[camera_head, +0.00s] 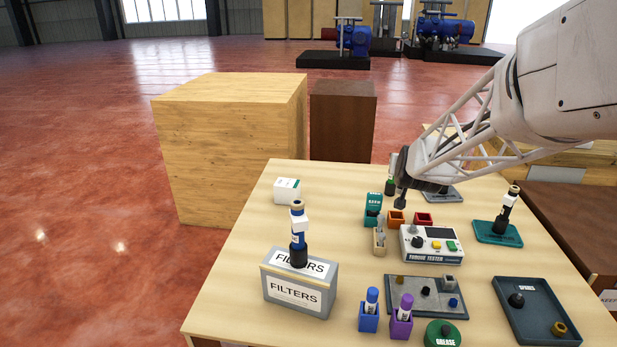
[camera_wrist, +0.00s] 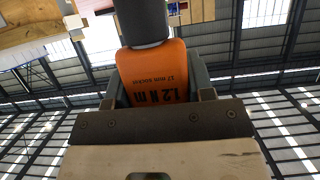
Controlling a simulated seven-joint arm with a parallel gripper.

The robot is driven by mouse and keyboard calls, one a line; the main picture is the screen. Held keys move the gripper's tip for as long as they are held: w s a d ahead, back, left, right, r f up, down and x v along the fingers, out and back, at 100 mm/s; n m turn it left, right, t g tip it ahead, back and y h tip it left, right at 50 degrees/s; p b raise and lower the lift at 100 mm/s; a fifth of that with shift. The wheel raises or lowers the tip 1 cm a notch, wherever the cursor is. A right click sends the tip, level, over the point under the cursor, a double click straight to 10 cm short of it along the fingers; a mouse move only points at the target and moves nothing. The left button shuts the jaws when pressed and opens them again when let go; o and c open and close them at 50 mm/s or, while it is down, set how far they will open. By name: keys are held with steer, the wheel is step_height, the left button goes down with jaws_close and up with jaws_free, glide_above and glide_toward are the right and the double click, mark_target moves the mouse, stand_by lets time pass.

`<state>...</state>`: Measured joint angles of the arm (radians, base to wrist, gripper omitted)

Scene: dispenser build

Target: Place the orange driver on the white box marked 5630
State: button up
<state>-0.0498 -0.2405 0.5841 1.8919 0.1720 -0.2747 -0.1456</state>
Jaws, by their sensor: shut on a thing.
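The orange driver (camera_wrist: 157,72) fills the middle of the wrist view, with a dark grey end and dark lettering reading 1.2 N m. My gripper (camera_wrist: 155,88) is shut on it, with a grey finger on each side. In the head view my gripper (camera_head: 402,182) is over the back middle of the table, near the small bins; the driver's orange body is not clear there. A small white box (camera_head: 286,191) with a green mark stands at the table's back left, well to the left of my gripper. Its marking is too small to read.
A grey FILTERS box (camera_head: 298,292) with a dark blue and white driver (camera_head: 298,240) standing on it is at front left. A teal box (camera_head: 374,208), orange bin (camera_head: 396,217), red bin (camera_head: 423,218) and torque tester (camera_head: 431,244) sit mid-table. Free table lies around the white box.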

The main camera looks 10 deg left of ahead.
step_height(320, 180, up, 6)
steer(key=s+a+n+y, duration=0.2)
steer(key=s+a+y, duration=0.1)
steer(key=a, duration=1.1)
steer(key=s+a+n+y, duration=0.2)
steer(key=s+a+n, duration=0.1)
steer(key=a, duration=1.2)
steer(key=shift+g, duration=0.4)
steer(key=f, duration=0.5)
steer(key=shift+s+d+f, duration=0.15)
steer(key=shift+s+d, duration=0.05)
steer(key=shift+d, duration=0.15)
steer(key=shift+w+m, duration=0.1)
steer(key=shift+m, duration=0.2)
steer(key=w+a, duration=0.3)
steer(key=w, duration=0.4)
steer(key=w+a+f, duration=0.1)
steer(key=w+a, duration=0.2)
steer(key=w, duration=0.4)
steer(key=shift+w+a+f, duration=0.2)
steer(key=shift+w, duration=0.05)
steer(key=shift+f, duration=1.8)
